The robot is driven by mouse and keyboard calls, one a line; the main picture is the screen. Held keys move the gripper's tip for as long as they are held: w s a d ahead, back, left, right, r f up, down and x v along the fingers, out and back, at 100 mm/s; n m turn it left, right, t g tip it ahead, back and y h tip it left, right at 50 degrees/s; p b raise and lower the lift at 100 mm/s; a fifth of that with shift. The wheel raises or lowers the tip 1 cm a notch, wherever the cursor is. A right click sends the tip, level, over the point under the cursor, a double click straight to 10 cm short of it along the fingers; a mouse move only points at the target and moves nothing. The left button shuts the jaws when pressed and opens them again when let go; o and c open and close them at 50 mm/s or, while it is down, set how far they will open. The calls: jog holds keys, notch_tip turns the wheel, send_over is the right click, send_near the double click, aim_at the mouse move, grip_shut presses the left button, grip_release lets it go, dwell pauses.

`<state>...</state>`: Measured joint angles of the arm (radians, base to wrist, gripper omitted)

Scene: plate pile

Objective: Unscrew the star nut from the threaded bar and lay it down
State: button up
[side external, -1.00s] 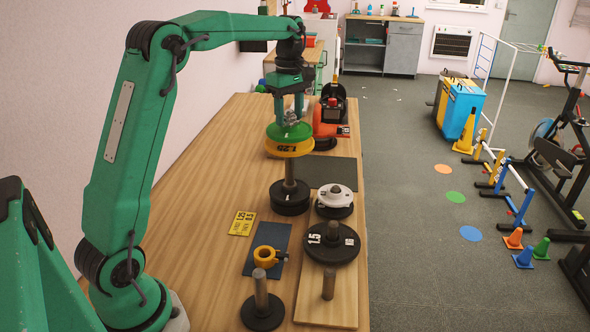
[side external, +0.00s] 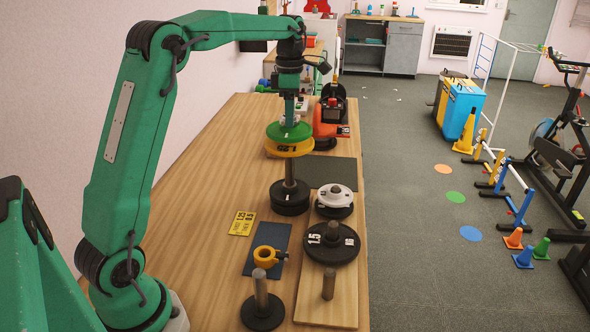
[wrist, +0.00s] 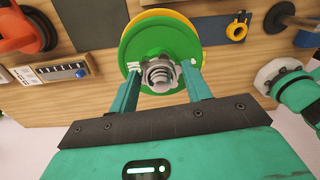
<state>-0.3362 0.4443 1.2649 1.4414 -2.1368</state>
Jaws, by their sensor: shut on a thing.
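The star nut (wrist: 157,76) is grey metal and sits on the threaded bar (wrist: 158,73), seen end-on in the wrist view. My gripper (wrist: 159,80) is shut on the nut, one finger on each side. Below it are a green plate (wrist: 140,47) and a yellow plate (wrist: 186,16). In the side view my gripper (side external: 290,118) is above the green plate (side external: 289,131) and yellow plate (side external: 288,149), its fingers hiding most of the nut. The bar's lower part (side external: 290,170) stands upright on a black round base (side external: 290,197).
A dark mat (side external: 330,172) lies right of the bar. A yellow collar (side external: 267,257) lies on a blue mat.

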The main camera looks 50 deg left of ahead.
jog(key=n, duration=0.3)
jog(key=shift+w+a+r+n, duration=0.15)
jog(key=shift+a+n, duration=0.05)
jog(key=shift+n, duration=2.1)
jog(key=o, duration=1)
jog(key=shift+d, duration=0.1)
